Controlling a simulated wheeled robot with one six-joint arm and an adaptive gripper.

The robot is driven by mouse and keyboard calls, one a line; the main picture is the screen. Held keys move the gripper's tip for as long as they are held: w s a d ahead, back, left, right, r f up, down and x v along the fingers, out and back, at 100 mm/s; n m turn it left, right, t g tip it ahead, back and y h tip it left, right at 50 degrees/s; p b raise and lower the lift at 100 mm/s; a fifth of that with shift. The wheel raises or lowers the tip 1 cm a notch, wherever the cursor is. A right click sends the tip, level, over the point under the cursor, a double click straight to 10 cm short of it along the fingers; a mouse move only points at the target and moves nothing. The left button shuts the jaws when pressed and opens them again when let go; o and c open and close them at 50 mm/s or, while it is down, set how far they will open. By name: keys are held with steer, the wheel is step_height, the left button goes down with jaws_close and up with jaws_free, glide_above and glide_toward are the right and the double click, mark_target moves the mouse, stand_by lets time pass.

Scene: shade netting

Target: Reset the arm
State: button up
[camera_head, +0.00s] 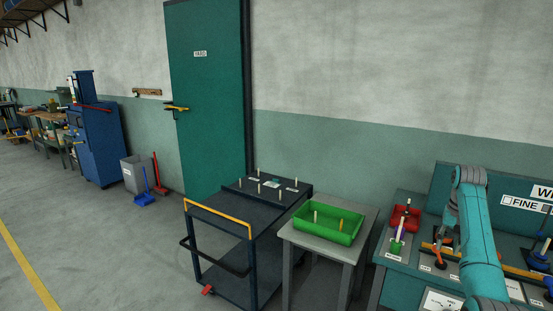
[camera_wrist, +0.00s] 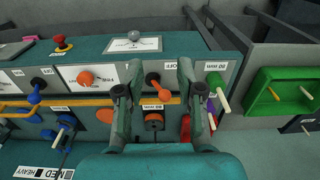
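My arm (camera_head: 477,235) is teal and reaches over the bench panel at the right of the head view, bent at its top. In the wrist view my gripper (camera_wrist: 155,88) has its two fingers spread apart over the control panel. It is open, and I see nothing held between the fingers. A black lever with an orange knob (camera_wrist: 153,79) and an orange-and-black switch (camera_wrist: 154,121) show in the gap behind them. I cannot tell how far the fingertips are from the panel. In the head view the fingers are hard to make out.
The panel also has an orange dial (camera_wrist: 85,78), a blue lever (camera_wrist: 36,97) and a red button (camera_wrist: 62,42). A green tray (camera_head: 328,225) with pegs stands on a grey table left of the bench. A dark trolley (camera_head: 240,250) is beside it. Open floor (camera_head: 90,250) lies further left.

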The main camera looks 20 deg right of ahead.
steer(key=w+a+f+n+t, duration=0.1)
steer(key=a+f, duration=0.4)
steer(key=f, duration=0.4)
steer(key=a+f+t+h, duration=0.1)
steer(key=a+f, duration=0.3)
steer(key=f, duration=0.4)
steer(key=w+a+f+n+t, duration=0.1)
steer(key=a+f, duration=0.4)
steer(key=f, duration=0.4)
steer(key=s+a+f+n+t+h, duration=0.1)
steer(key=s+a+f+t, duration=0.1)
steer(key=s+a+f, duration=0.6)
steer(key=s+a+f+n+t, duration=0.1)
steer(key=s+a+f, duration=0.4)
steer(key=a, duration=0.5)
steer(key=s+a+r+n+t, duration=0.2)
steer(key=s+a, duration=0.5)
steer(key=s, duration=0.3)
steer(key=s+a+r+n+t, duration=0.1)
steer(key=s+a+r+t, duration=0.15)
steer(key=s+a, duration=0.6)
steer(key=s+a+r+n+t+y, duration=0.1)
steer(key=s+a+r+t, duration=0.1)
steer(key=s+r, duration=0.6)
steer(key=s+a+r+n+t+y, duration=0.1)
steer(key=s+a+r+t, duration=0.1)
steer(key=s+r, duration=0.7)
step_height(320, 180, up, 6)
steer(key=shift+s+a+r+n, duration=0.15)
steer(key=shift+n, duration=0.15)
